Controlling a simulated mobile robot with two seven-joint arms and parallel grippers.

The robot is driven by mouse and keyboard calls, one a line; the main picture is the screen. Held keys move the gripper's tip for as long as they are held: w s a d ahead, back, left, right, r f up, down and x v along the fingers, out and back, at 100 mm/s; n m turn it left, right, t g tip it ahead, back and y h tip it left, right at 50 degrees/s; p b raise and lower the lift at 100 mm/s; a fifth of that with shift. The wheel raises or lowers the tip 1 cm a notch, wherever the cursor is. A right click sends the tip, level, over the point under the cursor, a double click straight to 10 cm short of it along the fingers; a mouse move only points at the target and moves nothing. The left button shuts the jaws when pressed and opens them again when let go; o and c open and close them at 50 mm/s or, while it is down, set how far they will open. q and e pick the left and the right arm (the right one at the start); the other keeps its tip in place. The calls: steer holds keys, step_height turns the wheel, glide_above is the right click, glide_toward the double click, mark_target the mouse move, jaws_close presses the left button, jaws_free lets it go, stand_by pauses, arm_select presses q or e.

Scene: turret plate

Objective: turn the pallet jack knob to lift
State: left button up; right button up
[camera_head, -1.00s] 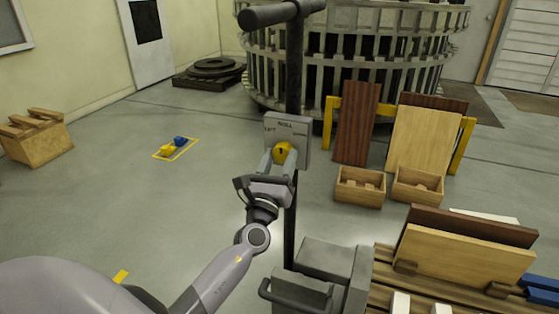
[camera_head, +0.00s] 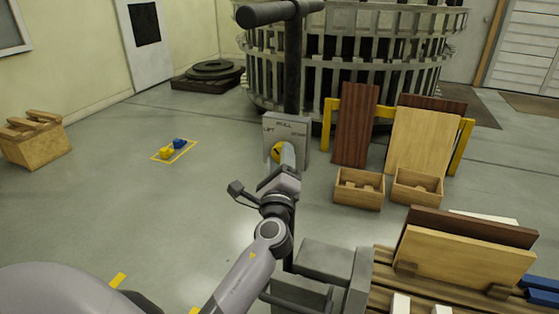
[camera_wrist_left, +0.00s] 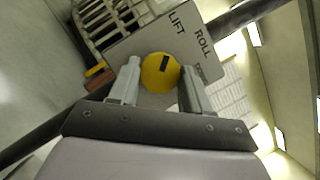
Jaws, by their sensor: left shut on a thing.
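The round yellow knob (camera_head: 277,152) sits on the grey control plate (camera_head: 299,130) on the pallet jack's handle post. The plate is lettered LIFT, ROLL and a third word, partly hidden in the wrist view. My left gripper (camera_head: 284,155) is at the knob, shut on it. In the left wrist view the knob (camera_wrist_left: 156,78) lies between the fingertips of the gripper (camera_wrist_left: 160,70), one on each side. Its black mark is on the side towards the LIFT lettering of the plate (camera_wrist_left: 150,40). In the head view the gripper partly covers the knob. My right gripper is not in view.
The jack's dark T-handle (camera_head: 268,13) rises above the plate. A pallet with boards (camera_head: 465,257) stands at lower right. Two wooden boxes (camera_head: 359,190) (camera_head: 417,188) and leaning panels (camera_head: 354,125) are behind at right. The floor at left is mostly open.

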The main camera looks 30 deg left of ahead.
arm_select(q)
steer(key=shift+n+g, duration=0.3)
steer(key=shift+n, duration=0.7)
steer(key=o, duration=1)
steer(key=shift+o, duration=0.2)
steer(key=shift+s, duration=0.1)
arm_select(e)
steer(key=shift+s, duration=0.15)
